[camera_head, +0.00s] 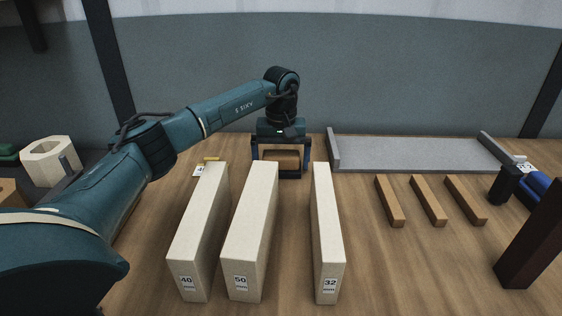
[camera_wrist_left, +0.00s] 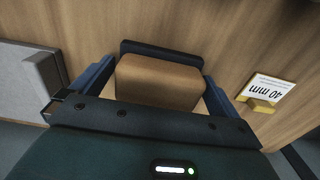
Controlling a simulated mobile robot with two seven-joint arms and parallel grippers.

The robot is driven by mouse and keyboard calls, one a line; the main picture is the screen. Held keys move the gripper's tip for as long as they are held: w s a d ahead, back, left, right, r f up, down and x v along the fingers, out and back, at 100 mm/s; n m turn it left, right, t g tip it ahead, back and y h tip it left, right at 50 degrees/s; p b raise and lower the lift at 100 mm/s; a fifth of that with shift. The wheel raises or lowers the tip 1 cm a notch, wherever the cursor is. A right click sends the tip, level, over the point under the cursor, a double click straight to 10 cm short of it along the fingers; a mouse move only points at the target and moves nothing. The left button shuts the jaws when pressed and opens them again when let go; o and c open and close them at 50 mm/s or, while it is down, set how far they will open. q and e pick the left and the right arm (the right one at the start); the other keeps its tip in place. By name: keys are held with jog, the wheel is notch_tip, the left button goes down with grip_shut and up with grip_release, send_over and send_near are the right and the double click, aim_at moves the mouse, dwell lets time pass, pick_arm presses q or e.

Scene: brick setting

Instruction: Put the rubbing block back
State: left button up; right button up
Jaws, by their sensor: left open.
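The brown block (camera_head: 281,158), which looks like the rubbing block, sits on the bench behind the pale wooden pieces. My left gripper (camera_head: 281,170) reaches down over it, with one blue finger on each side. In the left wrist view the brown block (camera_wrist_left: 160,82) lies between the open fingers (camera_wrist_left: 160,85), with a small gap showing at its right side. A black bar (camera_wrist_left: 172,48) runs along the block's far side. Whether either finger touches the block is hard to tell.
Three pale upright pieces, labelled 40 (camera_head: 195,240), 50 (camera_head: 248,240) and 32 (camera_head: 327,240), stand in front. A grey tray (camera_head: 415,155) lies right of the gripper. Three brown strips (camera_head: 428,200), a black-and-blue object (camera_head: 510,182) and a dark block (camera_head: 535,240) are further right.

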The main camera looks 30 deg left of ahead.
aim_at(281, 154)
pick_arm(q)
notch_tip(281, 154, up, 12)
jog(key=shift+f+p, duration=0.25)
jog(key=shift+p, duration=0.4)
jog(key=shift+f, duration=0.1)
